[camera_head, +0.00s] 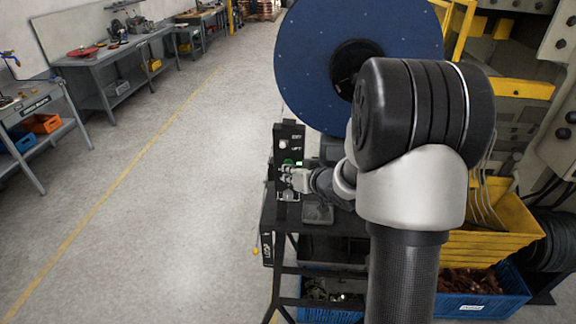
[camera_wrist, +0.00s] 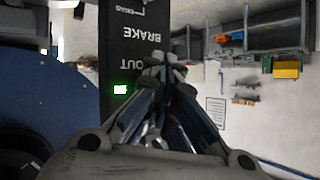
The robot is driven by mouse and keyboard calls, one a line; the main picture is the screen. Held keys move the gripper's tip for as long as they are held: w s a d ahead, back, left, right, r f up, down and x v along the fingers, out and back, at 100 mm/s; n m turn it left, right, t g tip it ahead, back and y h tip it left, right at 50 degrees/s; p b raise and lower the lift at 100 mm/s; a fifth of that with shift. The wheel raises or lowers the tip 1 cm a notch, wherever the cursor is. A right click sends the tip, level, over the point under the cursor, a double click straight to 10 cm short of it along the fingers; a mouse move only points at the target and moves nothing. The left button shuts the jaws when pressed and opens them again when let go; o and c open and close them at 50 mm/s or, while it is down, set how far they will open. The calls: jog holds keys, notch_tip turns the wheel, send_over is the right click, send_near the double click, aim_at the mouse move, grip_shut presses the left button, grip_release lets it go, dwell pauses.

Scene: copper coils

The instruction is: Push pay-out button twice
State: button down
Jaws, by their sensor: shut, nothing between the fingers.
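A black control panel (camera_head: 288,133) stands upright on a dark stand at the centre of the head view. It carries a white round button (camera_head: 283,144), white lettering and a lit green indicator (camera_head: 299,163). My gripper (camera_head: 287,176) is shut and empty at the lower part of the panel. In the wrist view, the panel (camera_wrist: 115,45) appears upside down, with "OUT" and "BRAKE" lettering and the green light (camera_wrist: 120,90). The closed fingertips (camera_wrist: 163,63) overlap the panel's edge there. They hide what lies behind them, and I cannot tell whether they touch a button.
A large blue reel (camera_head: 315,55) stands behind the panel. A yellow bin (camera_head: 500,235) and blue crates (camera_head: 495,303) sit at the lower right. Workbenches (camera_head: 110,70) line the left. The floor left of the stand is clear.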

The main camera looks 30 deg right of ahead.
jog(key=shift+s, duration=0.1)
jog(key=shift+s+a, duration=0.5)
jog(key=shift+s, duration=0.15)
jog(key=shift+s+a+b, duration=0.3)
jog(key=shift+s+a, duration=0.45)
jog(key=shift+s, duration=0.3)
jog(key=shift+s+a+b, duration=0.25)
jog(key=shift+s+a, duration=0.45)
jog(key=shift+s, duration=0.35)
